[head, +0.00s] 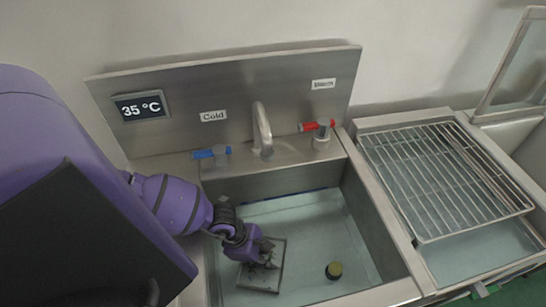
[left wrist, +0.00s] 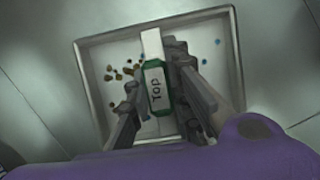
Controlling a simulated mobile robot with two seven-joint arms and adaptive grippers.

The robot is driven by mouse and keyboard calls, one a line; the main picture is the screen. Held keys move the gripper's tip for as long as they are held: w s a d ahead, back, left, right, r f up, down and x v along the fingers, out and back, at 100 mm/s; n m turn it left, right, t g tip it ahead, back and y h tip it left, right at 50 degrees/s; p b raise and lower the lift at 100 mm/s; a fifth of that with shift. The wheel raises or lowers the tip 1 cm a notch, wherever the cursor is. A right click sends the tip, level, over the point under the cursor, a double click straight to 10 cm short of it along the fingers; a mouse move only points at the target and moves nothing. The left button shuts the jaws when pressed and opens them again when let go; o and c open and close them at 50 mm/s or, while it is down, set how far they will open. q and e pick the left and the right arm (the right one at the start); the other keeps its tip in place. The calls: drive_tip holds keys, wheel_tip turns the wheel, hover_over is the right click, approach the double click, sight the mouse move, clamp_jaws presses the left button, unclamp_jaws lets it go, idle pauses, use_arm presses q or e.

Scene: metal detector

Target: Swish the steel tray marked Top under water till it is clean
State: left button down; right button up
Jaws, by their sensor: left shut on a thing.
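The steel tray (head: 262,279) is in the left part of the water-filled sink basin (head: 320,225). My left gripper (head: 262,254) reaches down into the basin from the left and is over the tray. In the left wrist view the square steel tray (left wrist: 92,95) has a green-edged handle with a white label "Top" (left wrist: 156,88), and my left gripper (left wrist: 158,68) is shut on this handle. Brown crumbs (left wrist: 122,72) and small blue bits lie on the tray. I cannot tell how deep the tray is in the water. My right gripper is not in view.
A round dark plug with a yellowish top (head: 334,270) stands in the basin to the right of the tray. The tap (head: 262,130) is behind the basin, between blue and red handles. A display reads 35 °C (head: 140,106). A wire rack (head: 440,180) lies to the right.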

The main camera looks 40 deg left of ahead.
sight(278, 262)
use_arm(q)
drive_tip(key=shift+w+d, duration=0.9)
drive_tip(key=shift+w, duration=0.15)
drive_tip(key=shift+w+d, duration=1.4)
drive_tip(key=shift+w, duration=0.25)
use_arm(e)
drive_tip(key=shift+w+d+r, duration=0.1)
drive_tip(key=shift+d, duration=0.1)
